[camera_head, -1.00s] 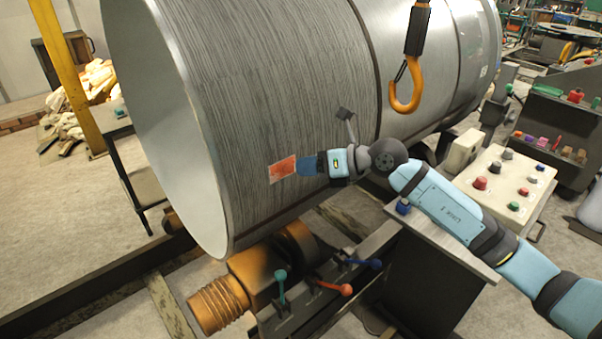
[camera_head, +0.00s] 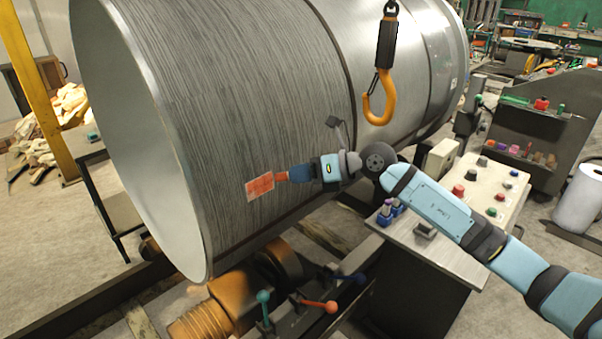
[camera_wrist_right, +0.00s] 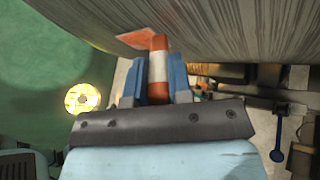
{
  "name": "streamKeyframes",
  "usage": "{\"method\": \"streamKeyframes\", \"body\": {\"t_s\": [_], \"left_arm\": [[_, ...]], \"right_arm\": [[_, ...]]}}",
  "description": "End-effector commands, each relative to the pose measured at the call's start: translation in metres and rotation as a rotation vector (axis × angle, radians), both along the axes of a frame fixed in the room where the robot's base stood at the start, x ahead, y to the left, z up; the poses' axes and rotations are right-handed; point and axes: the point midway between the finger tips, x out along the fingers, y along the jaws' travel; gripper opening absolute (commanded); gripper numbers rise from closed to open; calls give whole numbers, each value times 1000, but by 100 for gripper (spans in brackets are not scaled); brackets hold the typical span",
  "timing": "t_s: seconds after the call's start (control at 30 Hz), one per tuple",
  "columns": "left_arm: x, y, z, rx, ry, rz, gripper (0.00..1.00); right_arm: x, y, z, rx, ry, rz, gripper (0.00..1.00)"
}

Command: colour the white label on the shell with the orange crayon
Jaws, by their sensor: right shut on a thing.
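The label (camera_head: 258,188) on the large grey shell (camera_head: 255,110) is mostly covered in orange, with pale strips showing along its edges. It also shows in the right wrist view (camera_wrist_right: 135,37). My right gripper (camera_head: 291,174) is shut on the orange crayon (camera_wrist_right: 159,62), which has a white band. The crayon's orange tip (camera_head: 281,177) is at the label's right edge in the head view. I cannot tell whether the tip touches the label. The blue fingers hide part of the crayon. My left gripper is not in view.
An orange crane hook (camera_head: 380,100) hangs in front of the shell, above my right arm. A table (camera_head: 445,250) with small blue items stands below the arm. A control panel (camera_head: 488,182) with buttons is at the right. Coloured levers (camera_head: 318,306) stand below the shell.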

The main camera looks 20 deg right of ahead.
Motion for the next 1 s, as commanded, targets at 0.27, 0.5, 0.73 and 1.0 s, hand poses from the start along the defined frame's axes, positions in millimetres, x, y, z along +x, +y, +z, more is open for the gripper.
{"method": "streamKeyframes", "body": {"t_s": [0.27,0.5,0.73,1.0], "left_arm": [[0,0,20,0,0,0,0],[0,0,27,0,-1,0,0],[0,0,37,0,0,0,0],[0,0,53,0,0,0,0]], "right_arm": [[-8,25,3,2,1,3,0],[-13,37,1,2,1,1,0],[-17,50,3,1,0,3,0],[-24,72,3,1,1,2,0]]}}
